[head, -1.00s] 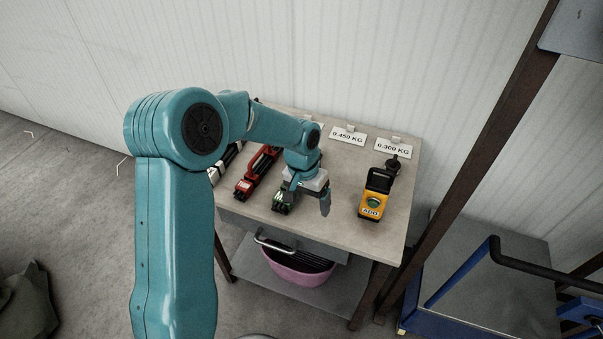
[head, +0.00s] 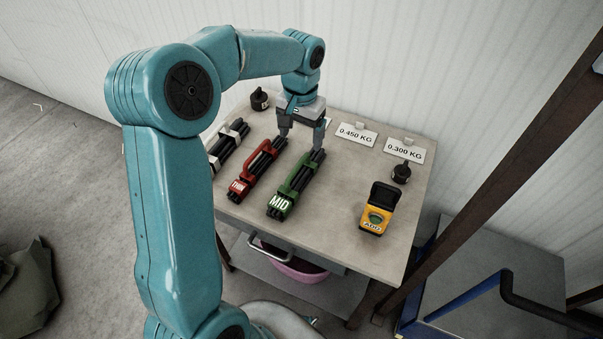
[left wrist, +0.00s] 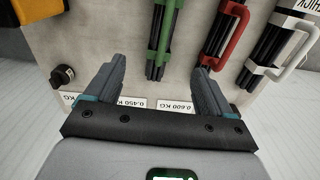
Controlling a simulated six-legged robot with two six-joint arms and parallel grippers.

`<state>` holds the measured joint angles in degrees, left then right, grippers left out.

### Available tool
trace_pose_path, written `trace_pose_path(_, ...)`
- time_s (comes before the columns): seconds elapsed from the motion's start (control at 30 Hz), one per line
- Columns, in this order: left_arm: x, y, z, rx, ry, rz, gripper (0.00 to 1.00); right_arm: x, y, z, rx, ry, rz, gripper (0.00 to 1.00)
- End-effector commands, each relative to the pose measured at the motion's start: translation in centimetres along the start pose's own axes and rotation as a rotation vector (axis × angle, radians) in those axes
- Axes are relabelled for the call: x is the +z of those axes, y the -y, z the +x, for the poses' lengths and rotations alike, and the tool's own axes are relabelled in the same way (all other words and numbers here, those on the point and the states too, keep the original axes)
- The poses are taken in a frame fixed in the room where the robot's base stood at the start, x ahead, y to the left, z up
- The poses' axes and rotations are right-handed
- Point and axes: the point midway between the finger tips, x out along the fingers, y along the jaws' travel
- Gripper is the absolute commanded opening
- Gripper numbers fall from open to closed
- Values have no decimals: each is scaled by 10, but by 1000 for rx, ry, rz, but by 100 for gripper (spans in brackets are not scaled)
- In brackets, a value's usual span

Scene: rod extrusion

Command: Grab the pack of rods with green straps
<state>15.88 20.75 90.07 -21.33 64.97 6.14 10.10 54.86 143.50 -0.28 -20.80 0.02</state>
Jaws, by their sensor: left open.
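The pack of dark rods with green straps and a green handle (head: 294,183) lies on the table, its "MID" label toward the front edge. My left gripper (head: 302,142) is open, fingers pointing down, at the pack's far end, near the wall side. In the left wrist view, the green-strapped pack (left wrist: 163,40) runs into the gap between the open fingers (left wrist: 160,72), with nothing gripped. How high the fingertips are above the rods is hard to tell. My right gripper is not in view.
A red-strapped pack (head: 257,170) lies close on the left, with a white-strapped pack (head: 229,146) beyond it. A yellow device (head: 376,213) and a black weight (head: 401,173) stand on the right. Weight signs (head: 356,135) line the wall side. The table front (head: 325,228) is clear.

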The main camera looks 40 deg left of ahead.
Motion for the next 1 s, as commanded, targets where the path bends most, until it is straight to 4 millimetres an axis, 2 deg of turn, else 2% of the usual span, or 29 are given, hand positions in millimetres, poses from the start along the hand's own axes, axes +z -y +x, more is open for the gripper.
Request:
trace_pose_path(0.07,3,1,9,-1,5,-1,83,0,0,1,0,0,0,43)
trace_pose_path(0.4,9,1,86,1,7,0,83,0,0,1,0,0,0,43)
trace_pose_path(0.5,8,1,100,-1,5,-1,83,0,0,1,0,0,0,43)
trace_pose_path(0.73,9,2,119,0,5,0,83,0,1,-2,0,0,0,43)
trace_pose_path(1.0,10,4,158,0,4,-1,83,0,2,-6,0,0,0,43)
